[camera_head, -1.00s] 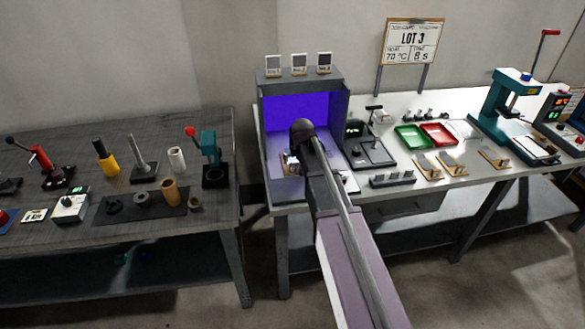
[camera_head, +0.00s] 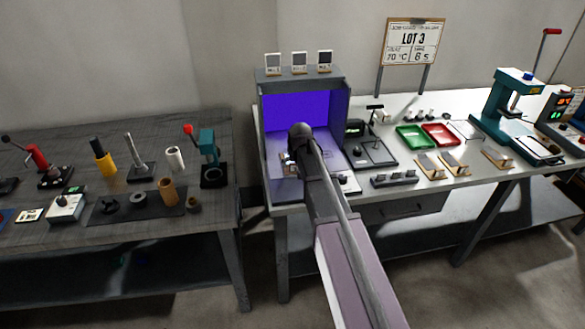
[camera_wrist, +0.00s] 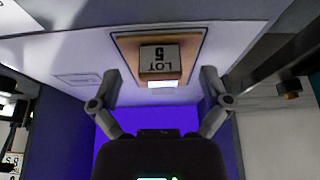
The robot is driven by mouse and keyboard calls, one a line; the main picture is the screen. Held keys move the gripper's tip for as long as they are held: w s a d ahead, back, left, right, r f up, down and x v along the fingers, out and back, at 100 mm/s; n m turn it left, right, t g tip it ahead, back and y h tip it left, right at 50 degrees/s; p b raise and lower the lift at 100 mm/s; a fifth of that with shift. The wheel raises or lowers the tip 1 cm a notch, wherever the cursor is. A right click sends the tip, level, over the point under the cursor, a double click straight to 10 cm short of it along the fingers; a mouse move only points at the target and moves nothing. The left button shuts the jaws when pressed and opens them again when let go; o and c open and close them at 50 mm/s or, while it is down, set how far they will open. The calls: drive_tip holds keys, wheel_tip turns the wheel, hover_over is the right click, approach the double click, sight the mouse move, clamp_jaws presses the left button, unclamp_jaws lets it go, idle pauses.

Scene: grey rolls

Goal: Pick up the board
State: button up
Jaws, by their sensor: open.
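The board (camera_wrist: 125,45) is a tan wooden plate in the wrist view, lying on the pale floor of the purple-lit booth. A small block with a label reading LOT 5 (camera_wrist: 160,56) sits on it, with a bright white strip at its lower edge. My gripper (camera_wrist: 158,82) is open, with one finger left and one right of the board's lower end. Nothing is held, and I cannot tell whether a finger touches the board. In the head view my arm covers most of the booth floor, and the board cannot be made out clearly.
The booth (camera_head: 349,105) has side walls and a top close around my arm. To its right are a black fixture (camera_head: 376,153), a grey block row (camera_head: 394,180), other small boards (camera_head: 455,166), and green (camera_head: 412,137) and red (camera_head: 440,134) trays. A dark table (camera_head: 60,150) stands left.

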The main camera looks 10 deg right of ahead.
drive_tip(key=shift+b+x, duration=0.7)
drive_tip(key=shift+x, duration=0.4)
clamp_jaws()
drive_tip(key=shift+r, duration=0.1)
drive_tip(key=shift+r, duration=0.1)
wheel_tip(320, 180, up, 3)
drive_tip(key=p, duration=0.3)
drive_tip(key=s+r+p, duration=0.1)
drive_tip(key=s+p, duration=0.1)
drive_tip(key=s, duration=1.4)
drive_tip(key=shift+r, duration=0.35)
